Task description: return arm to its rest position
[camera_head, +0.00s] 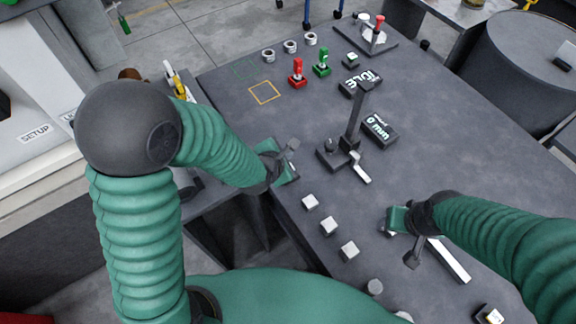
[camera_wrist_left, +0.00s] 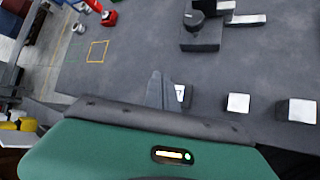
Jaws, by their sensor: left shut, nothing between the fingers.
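My left arm comes in from the left as a green ribbed sleeve with a dark elbow ball. Its gripper (camera_head: 292,147) is over the left edge of the dark table (camera_head: 240,110), shut and empty. In the left wrist view its closed grey fingers (camera_wrist_left: 160,92) point toward the table top, partly in front of a small white cube (camera_wrist_left: 181,93). My right gripper (camera_head: 411,256) is low over the table at the right, beside a pale metal bar (camera_head: 449,262). Its jaws are too unclear to tell open from shut.
A black lever device (camera_head: 345,152) and a "0 mm" display (camera_head: 379,130) stand mid-table. Several white cubes (camera_head: 329,226) line the near edge. Red (camera_head: 298,74) and green (camera_head: 321,64) pieces stand near an orange square outline (camera_head: 265,92). A dark barrel (camera_head: 515,65) is at the right.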

